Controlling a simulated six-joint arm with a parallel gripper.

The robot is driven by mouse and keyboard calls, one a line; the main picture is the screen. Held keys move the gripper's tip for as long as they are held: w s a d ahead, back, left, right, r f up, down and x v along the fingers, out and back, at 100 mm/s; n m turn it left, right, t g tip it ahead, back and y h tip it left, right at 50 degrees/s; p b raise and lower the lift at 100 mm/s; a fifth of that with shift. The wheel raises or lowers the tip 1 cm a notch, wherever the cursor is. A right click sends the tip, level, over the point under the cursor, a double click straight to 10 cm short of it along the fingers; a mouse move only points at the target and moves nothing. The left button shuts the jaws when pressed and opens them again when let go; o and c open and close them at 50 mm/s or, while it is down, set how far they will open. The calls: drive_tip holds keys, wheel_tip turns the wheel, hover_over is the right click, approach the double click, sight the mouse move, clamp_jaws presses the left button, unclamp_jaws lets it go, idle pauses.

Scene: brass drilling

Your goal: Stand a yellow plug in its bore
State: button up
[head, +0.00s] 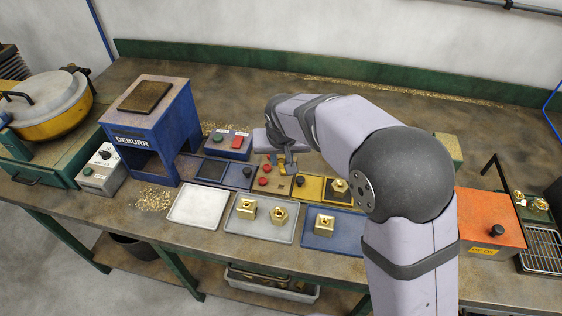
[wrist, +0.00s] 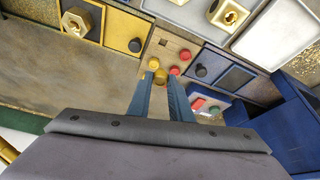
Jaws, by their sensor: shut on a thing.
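A tan board (wrist: 171,46) with small round plugs lies below my gripper; in the head view the board (head: 272,188) is partly covered by my fingers. Two red plugs (wrist: 185,54) stand on it, on the side toward the black-knobbed panel. My gripper (wrist: 162,84) points down at the board and is shut on a yellow plug (wrist: 160,75) at its fingertips. A second yellow plug (wrist: 153,63) is just beside it. A small dark hole (wrist: 163,42) shows on the board's front part. Whether the held plug touches the board or a bore cannot be told.
A yellow panel (head: 308,189) and a dark panel with a brass part (head: 340,186) lie to the right. Trays with brass nuts (head: 262,231) and an empty pale tray (head: 200,204) are in front. A blue button box (head: 228,145) and the blue deburr stand (head: 150,130) stand left.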

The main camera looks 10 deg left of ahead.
sight(281, 162)
drive_tip(key=shift+r, duration=0.15)
drive_tip(key=shift+r+p, duration=1.15)
drive_tip(key=shift+r, duration=0.2)
